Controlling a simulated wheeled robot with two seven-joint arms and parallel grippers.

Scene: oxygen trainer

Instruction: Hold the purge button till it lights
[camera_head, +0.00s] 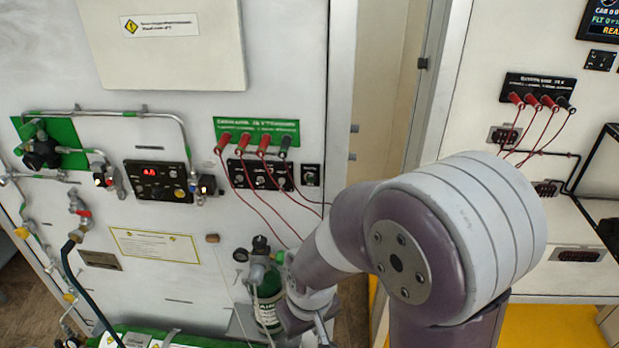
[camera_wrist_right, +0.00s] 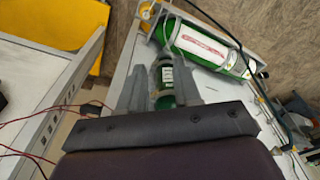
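A black control panel (camera_head: 158,181) with a red lit display and a yellow round button (camera_head: 179,193) is on the white wall panel at left. I cannot tell which control is the purge button. My right gripper (camera_wrist_right: 162,75) shows two grey fingers apart in the wrist view. A small green bottle (camera_wrist_right: 165,82) appears between them, with gaps at the sides; contact cannot be seen. In the head view my right gripper (camera_head: 306,312) is partly hidden by my arm, beside the green bottle (camera_head: 267,302) with its valve. My left gripper is not in view.
Red cables hang from plugs under a green label (camera_head: 257,131), near my right arm. A green valve plate (camera_head: 48,143) with pipes is at far left. A larger green cylinder (camera_wrist_right: 208,48) lies in a rack. A second cabinet (camera_head: 470,110) stands right.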

